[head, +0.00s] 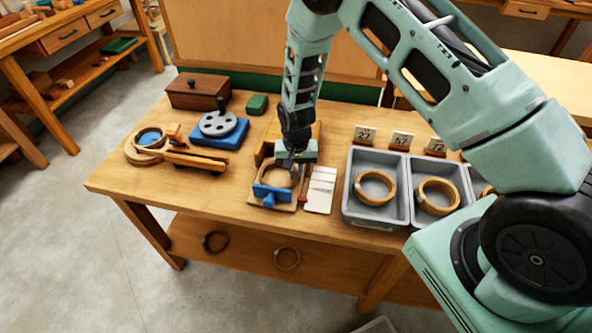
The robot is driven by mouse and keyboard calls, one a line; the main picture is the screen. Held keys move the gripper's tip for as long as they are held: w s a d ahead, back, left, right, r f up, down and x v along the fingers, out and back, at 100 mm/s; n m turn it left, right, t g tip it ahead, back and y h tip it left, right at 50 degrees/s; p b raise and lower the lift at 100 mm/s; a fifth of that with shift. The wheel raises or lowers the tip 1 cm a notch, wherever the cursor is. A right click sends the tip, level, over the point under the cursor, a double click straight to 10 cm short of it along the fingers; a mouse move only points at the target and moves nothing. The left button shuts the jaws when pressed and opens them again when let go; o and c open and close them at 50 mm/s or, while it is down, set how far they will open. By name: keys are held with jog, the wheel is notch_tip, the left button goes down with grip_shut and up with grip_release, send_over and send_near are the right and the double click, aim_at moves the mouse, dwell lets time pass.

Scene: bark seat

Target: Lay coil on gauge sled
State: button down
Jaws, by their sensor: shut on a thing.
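My gripper (291,163) points down at the middle of the table and is shut on the rim of a pale wooden coil (264,172). The coil is over a wooden sled (285,207) with a blue block (270,193) at its front, which looks like the gauge sled. I cannot tell whether the coil touches the sled or hangs just above it. My gripper hides the coil's far right part.
A white card (320,190) lies right of the sled. Grey trays (349,208) with coils (375,187) stand further right, behind them number plates (365,135). At left are a blue fixture (218,128), a wooden box (197,91) and a small wooden cart (195,160).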

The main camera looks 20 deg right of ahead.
jog(key=c, duration=1.5)
grip_release()
jog(key=shift+r, duration=0.1)
notch_tip(320, 180, up, 12)
jog(key=b, duration=0.2)
jog(key=s+a+r+n, duration=0.2)
jog(key=s+a+r, duration=0.3)
jog(key=a+r, duration=0.1)
jog(key=s+a+r+n, duration=0.1)
jog(key=s+r+n, duration=0.2)
jog(key=s, duration=0.5)
jog(key=s+a+r+n, duration=0.1)
jog(key=s+r+n, duration=0.3)
jog(key=s, duration=0.4)
jog(key=s+a+r+n, duration=0.2)
jog(key=s+r+n, duration=0.1)
jog(key=s, duration=0.6)
jog(key=shift+r+y, duration=0.25)
jog(key=shift+y, duration=0.05)
jog(key=shift+s, duration=0.1)
